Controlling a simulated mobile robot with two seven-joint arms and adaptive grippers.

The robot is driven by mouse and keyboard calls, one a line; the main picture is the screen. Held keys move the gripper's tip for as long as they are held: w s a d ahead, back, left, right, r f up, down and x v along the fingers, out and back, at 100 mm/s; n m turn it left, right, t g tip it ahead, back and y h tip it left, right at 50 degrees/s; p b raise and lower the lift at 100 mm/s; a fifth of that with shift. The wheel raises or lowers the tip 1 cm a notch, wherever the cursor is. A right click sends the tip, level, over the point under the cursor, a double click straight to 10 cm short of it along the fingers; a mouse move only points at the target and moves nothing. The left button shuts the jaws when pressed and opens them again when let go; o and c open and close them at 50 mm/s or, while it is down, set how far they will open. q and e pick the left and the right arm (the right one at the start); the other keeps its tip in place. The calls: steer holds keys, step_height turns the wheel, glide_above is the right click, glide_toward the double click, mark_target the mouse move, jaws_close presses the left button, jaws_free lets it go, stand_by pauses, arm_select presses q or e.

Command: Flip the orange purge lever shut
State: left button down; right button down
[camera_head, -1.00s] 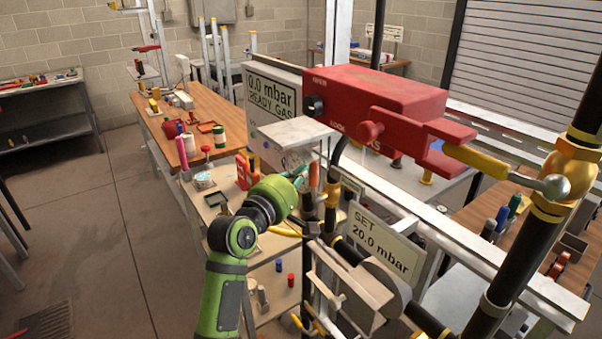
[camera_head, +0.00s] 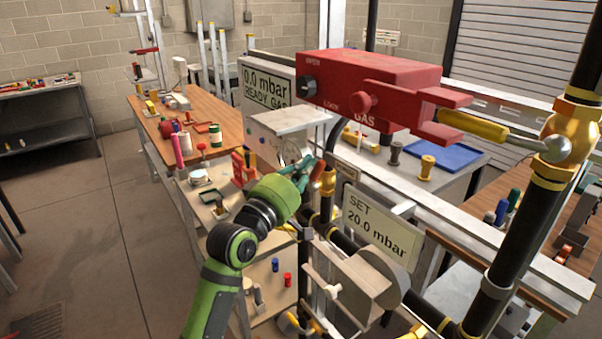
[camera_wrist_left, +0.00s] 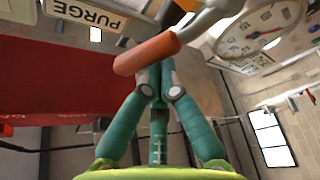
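The orange purge lever (camera_head: 328,181) is beside the black and yellow pipework, near the middle of the head view. In the left wrist view its orange grip (camera_wrist_left: 147,52) lies slantwise across the fingertips on a grey metal arm, near a PURGE label (camera_wrist_left: 88,13). My left gripper (camera_head: 314,170) is at the lever, just left of its grip. In the left wrist view its teal fingers (camera_wrist_left: 159,80) converge with tips together. The grip hides the very ends, so contact is unclear. My right gripper is in neither view.
A red gas lock box (camera_head: 375,85) and a yellow handle (camera_head: 472,125) stand above and right of my gripper. A SET 20.0 mbar panel (camera_head: 380,228) is below right. A round gauge (camera_wrist_left: 260,28) is near the lever. Open floor lies left.

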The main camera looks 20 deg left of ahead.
arm_select(q)
steer(key=s+d+f+m+h+b, duration=0.3)
steer(key=m+b, duration=0.6)
steer(key=m, duration=0.3)
steer(key=shift+d+f+m+g+h, duration=0.45)
steer(key=shift+f+h, duration=0.55)
steer(key=shift+h, duration=0.7)
steer(key=shift+d+f, duration=0.15)
steer(key=shift+f, duration=0.05)
step_height(320, 180, up, 4)
steer(key=p, duration=0.4)
steer(key=b+v, duration=0.4)
steer(key=v, duration=0.5)
steer(key=shift+w+a+f, duration=0.15)
steer(key=shift+a+f, duration=0.1)
steer(key=shift+f, duration=0.05)
